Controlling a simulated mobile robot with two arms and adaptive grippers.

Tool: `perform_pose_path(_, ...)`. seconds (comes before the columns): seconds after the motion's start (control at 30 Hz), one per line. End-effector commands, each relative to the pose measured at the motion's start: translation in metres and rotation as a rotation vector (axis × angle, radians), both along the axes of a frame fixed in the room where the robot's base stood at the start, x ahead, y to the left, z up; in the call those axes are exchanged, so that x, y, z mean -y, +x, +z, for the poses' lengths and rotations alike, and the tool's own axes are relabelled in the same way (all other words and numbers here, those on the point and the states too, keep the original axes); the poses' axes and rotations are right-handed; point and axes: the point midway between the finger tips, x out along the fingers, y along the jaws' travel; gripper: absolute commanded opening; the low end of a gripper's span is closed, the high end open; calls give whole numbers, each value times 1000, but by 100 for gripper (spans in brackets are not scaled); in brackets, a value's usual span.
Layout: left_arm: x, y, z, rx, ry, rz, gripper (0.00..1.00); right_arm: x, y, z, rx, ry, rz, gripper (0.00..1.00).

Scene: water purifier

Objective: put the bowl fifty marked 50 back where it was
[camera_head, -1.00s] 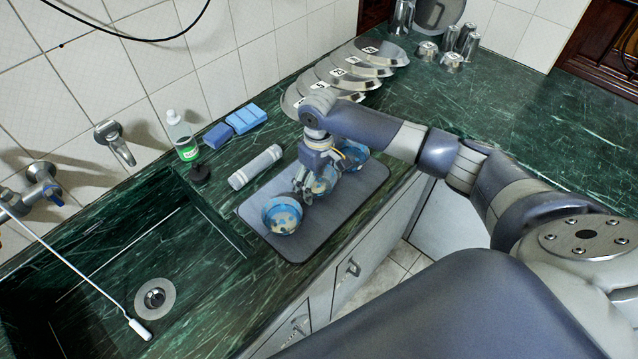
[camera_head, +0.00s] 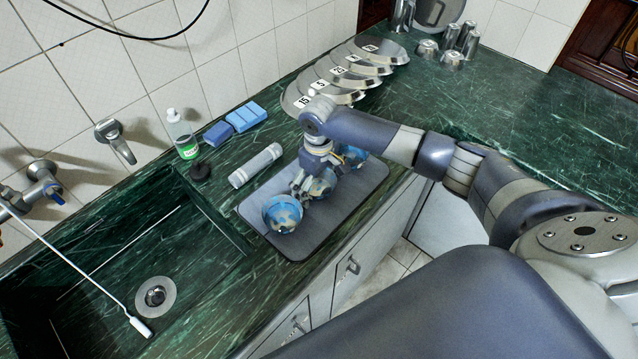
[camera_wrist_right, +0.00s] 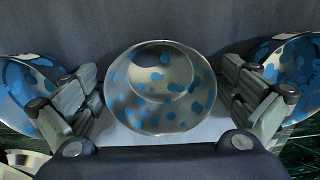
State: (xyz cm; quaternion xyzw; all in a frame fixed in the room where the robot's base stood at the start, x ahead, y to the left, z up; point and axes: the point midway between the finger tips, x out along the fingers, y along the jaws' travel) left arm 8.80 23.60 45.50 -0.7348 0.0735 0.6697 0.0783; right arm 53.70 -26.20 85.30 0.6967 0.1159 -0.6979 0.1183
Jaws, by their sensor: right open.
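Three blue-spotted metal bowls stand in a row on the grey mat (camera_head: 340,213): a near-left bowl (camera_head: 282,214), a middle bowl (camera_head: 324,185) and a far-right bowl (camera_head: 353,157). No number can be read on any of them, so I cannot tell which is bowl fifty. My right gripper (camera_head: 307,187) is low at the middle bowl and partly hides it. In the right wrist view that bowl (camera_wrist_right: 160,88) lies between the open, spread fingers, with no clear grip on it. The other bowls show partly behind the fingers. My left gripper is not in view.
A row of metal dishes with number labels (camera_head: 325,92) stands along the wall. The sink (camera_head: 155,292) is at left. The right counter (camera_head: 540,125) is mostly clear.

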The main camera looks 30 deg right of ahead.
Motion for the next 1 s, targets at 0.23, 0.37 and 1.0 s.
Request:
perform_pose_path(0.23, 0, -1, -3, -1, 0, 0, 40, 0, 1, 17, 3, 1, 0, 100)
perform_pose_path(0.37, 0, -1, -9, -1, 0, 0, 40, 0, 2, 43, 6, 1, 1, 100)
perform_pose_path(1.0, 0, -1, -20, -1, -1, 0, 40, 0, 0, 124, 0, 1, 0, 100)
